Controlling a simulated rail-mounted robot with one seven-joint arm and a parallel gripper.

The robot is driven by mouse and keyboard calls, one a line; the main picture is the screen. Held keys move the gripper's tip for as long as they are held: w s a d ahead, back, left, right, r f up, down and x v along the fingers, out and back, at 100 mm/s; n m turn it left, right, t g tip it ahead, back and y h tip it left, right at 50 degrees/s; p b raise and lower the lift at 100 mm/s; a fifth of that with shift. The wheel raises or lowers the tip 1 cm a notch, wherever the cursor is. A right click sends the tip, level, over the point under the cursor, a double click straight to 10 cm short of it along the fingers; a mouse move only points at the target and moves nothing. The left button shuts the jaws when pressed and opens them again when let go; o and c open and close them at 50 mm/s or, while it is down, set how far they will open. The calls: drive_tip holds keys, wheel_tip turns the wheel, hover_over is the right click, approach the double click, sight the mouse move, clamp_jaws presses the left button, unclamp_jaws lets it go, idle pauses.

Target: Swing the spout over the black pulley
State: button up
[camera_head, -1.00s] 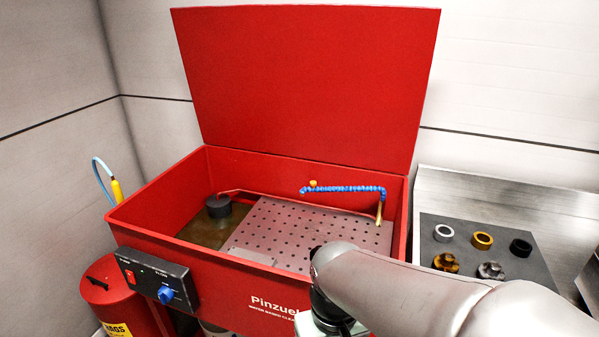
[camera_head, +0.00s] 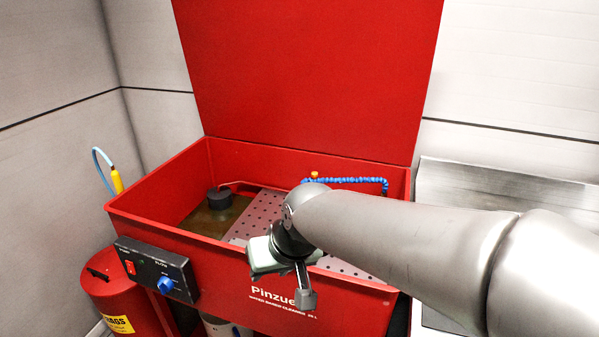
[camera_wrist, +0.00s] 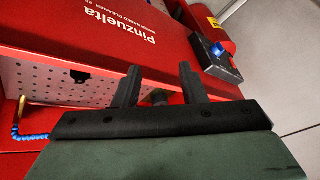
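The spout is a blue segmented hose (camera_head: 350,181) at the back right of the red basin. Its brass nozzle (camera_wrist: 21,108) shows at the left of the wrist view; in the head view my arm hides it. A black shape (camera_wrist: 80,76) lies on the perforated plate near the front wall in the wrist view; I cannot tell if it is the black pulley. My gripper (camera_wrist: 160,67) has its two fingers apart, with nothing seen between them. In the head view my gripper (camera_head: 304,296) hangs before the basin's front wall, apart from the spout.
The basin (camera_head: 165,226) has a raised red lid (camera_head: 310,70). The perforated plate (camera_head: 262,212) is partly hidden by my arm. A black cylinder (camera_head: 220,199) stands in the liquid at left. A control box (camera_head: 155,272) is on the front. A steel bench (camera_head: 500,185) stands at right.

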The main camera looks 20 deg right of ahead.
drive_tip(key=w+a+r+t+b, duration=0.1)
drive_tip(key=w+a+r+t, duration=0.15)
drive_tip(key=w, duration=0.55)
drive_tip(key=m+t+h+b, duration=0.3)
drive_tip(key=t+h+b, duration=0.1)
drive_tip(key=t, duration=0.7)
approach(315, 175)
drive_tip(key=w, duration=0.7)
drive_tip(key=w+d+p, duration=0.1)
drive_tip(key=w, duration=0.3)
drive_tip(key=shift+r, duration=0.1)
